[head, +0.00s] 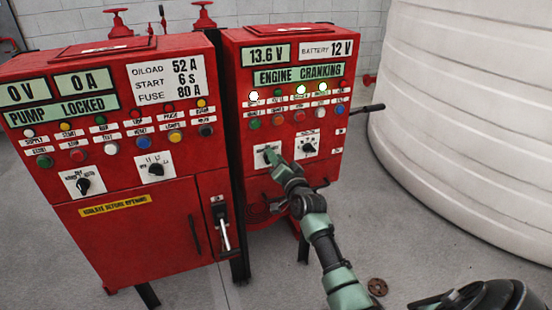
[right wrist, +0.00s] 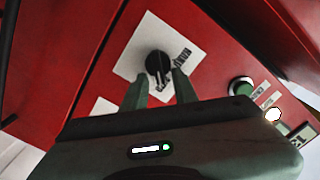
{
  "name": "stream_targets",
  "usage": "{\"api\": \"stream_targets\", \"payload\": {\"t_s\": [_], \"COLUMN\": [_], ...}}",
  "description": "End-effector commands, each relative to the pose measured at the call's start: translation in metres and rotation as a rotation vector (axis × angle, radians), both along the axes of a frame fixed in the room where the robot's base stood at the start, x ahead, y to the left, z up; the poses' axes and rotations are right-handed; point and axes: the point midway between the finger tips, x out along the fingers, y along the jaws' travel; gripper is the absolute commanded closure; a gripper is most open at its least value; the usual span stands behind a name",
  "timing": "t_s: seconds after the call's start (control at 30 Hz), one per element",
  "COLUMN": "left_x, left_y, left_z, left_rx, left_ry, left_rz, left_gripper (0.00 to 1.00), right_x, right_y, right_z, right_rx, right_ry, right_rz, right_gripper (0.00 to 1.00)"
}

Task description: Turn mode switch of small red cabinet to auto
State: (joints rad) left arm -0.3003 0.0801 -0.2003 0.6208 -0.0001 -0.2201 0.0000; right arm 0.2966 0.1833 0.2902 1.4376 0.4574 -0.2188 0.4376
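The small red cabinet (head: 290,185) stands on the right in the head view, its panel reading "ENGINE CRANKING". Its left rotary switch, a black knob on a white plate (right wrist: 137,50), is largely covered by my right gripper (head: 269,156) in the head view. In the right wrist view the black knob (right wrist: 157,66) shows just ahead of and between the two green fingertips (right wrist: 161,85). The fingers are apart, one on each side of the knob; whether they touch it I cannot tell. The plate's lettering is not readable. My left gripper is not in view.
A second rotary switch (head: 309,147) sits just right of the gripper. A green button (right wrist: 242,87) is near the knob's plate. The larger red cabinet (head: 130,215) stands close on the left. A white ribbed tank (head: 470,110) is at right, with open floor between.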

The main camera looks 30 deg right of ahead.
Motion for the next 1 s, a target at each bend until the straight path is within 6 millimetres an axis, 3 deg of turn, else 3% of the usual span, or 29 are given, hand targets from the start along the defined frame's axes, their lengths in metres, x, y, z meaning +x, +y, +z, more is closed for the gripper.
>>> {"api": "stream_targets", "payload": {"t_s": [0.33,0.7,1.0], "left_x": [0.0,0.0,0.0], "left_y": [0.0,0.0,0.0], "left_z": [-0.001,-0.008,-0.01], "left_rx": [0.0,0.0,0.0], "left_ry": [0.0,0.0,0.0], "left_rz": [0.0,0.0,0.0], "left_gripper": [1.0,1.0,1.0], "right_x": [-0.005,-0.059,-0.076], "right_y": [0.002,0.014,0.019], "right_z": [-0.001,-0.003,-0.002], "right_rx": [0.0,0.001,0.001], "right_ry": [0.001,0.003,0.003], "right_rz": [0.001,0.0,0.0], "right_gripper": [0.69,0.69,0.69]}}
